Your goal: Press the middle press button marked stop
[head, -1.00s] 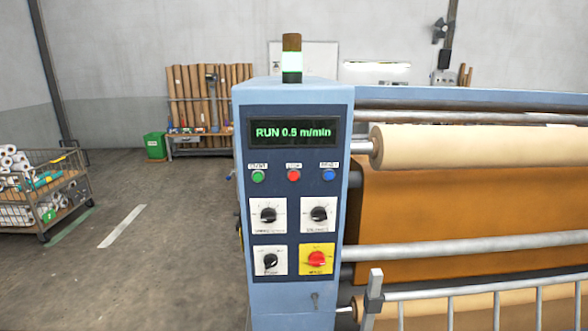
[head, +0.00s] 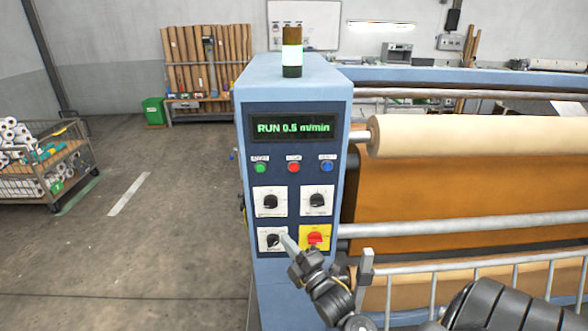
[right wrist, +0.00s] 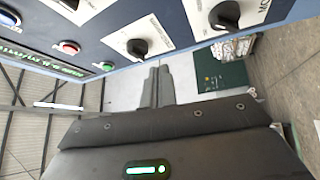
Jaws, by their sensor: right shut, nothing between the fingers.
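The red stop button (head: 293,167) is the middle one of three small buttons on the dark panel of the blue press, below the display (head: 293,127) reading "RUN 0.5 m/min". A green button (head: 260,168) is on its left and a blue one (head: 326,167) on its right. In the right wrist view the red button (right wrist: 69,47) is at the upper left. My right gripper (head: 288,242) is shut and empty, in front of the lower panel between the lower left knob and the red emergency knob, below the stop button. Its shut fingers (right wrist: 155,87) show in the wrist view. My left gripper is out of view.
Black selector knobs (head: 270,201) (head: 317,200) sit below the buttons. A red knob on a yellow plate (head: 315,237) is close beside my right gripper. Paper rolls (head: 480,135) and a metal guard rail (head: 470,266) lie to the right. Open floor is on the left.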

